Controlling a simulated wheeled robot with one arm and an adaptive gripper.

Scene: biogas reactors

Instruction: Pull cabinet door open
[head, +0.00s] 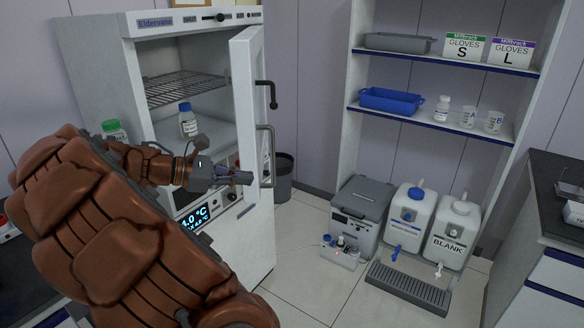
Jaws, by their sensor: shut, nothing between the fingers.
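The white cabinet (105,60) stands at the left with its upper door (247,85) swung open toward the right. Inside are a wire shelf (185,87) and a blue-capped bottle (188,124). The door has a dark lever handle (271,93) above a grey bar handle (268,152). My gripper (250,177) is shut and empty beside the bar handle, close to the door's edge. I cannot tell whether it touches the door. My arm hides part of the cabinet's lower interior. A display reading about 4.0 °C (195,219) shows below.
A dark bin (284,178) stands behind the door. Shelves at the right hold glove boxes, a blue tray (390,100) and cups. On the floor are a grey box (359,208), white canisters (452,232) and a drain grate (408,287). Floor right of the door is partly clear.

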